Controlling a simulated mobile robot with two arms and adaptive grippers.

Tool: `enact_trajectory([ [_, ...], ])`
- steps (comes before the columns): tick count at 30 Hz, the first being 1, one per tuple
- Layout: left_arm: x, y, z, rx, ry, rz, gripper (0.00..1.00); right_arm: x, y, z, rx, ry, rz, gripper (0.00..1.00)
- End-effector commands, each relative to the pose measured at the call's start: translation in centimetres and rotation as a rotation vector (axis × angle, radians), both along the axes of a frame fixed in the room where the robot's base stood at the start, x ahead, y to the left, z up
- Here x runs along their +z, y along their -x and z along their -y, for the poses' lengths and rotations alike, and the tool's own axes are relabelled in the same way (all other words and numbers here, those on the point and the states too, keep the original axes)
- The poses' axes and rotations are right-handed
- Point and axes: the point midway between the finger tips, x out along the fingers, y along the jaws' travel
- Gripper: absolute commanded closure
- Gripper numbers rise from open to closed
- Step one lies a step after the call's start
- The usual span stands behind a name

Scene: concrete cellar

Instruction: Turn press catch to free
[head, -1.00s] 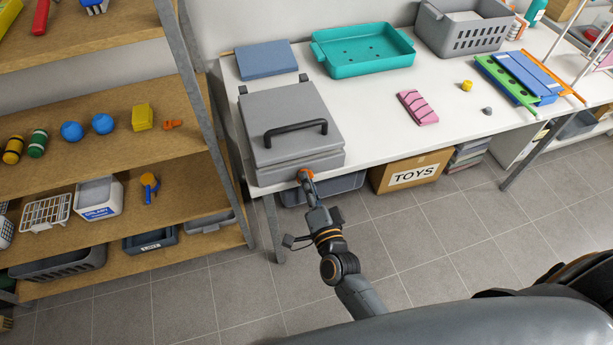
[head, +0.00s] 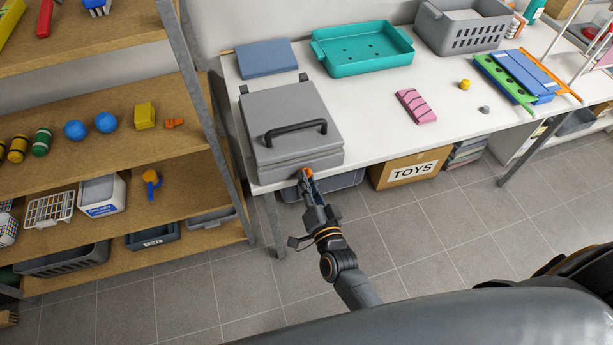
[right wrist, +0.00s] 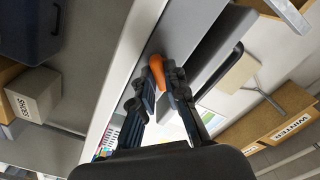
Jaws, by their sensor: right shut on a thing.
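The grey press (head: 290,125) stands at the left end of the white table, with its lid down and a black bar handle (head: 295,131) on top. Its small orange catch (head: 304,172) is on the front face near the right corner. My right gripper (head: 307,178) is at the catch, and its fingers hide part of it. In the right wrist view the orange catch (right wrist: 157,70) sits between the tips of my right gripper (right wrist: 163,88), which is shut on it. My left gripper is not in view.
A teal tray (head: 362,46), a blue slab (head: 266,59) and a pink block (head: 416,106) lie on the white table (head: 385,140). Wooden shelves (head: 120,170) with a metal post stand close on the left. A TOYS box (head: 408,168) is under the table.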

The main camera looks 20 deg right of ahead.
Motion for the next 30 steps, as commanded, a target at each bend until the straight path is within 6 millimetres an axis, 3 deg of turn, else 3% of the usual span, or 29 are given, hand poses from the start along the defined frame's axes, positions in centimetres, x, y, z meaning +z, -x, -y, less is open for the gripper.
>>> enact_trajectory([
  [12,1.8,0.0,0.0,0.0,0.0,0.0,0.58,0.0,0.1,0.0,0.001,0.366,0.009,1.0],
  [23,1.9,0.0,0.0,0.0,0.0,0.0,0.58,-0.1,0.0,0.0,0.001,0.409,0.012,1.0],
  [30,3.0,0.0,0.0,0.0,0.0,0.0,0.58,0.0,0.1,0.0,0.0,0.702,0.019,1.0],
])
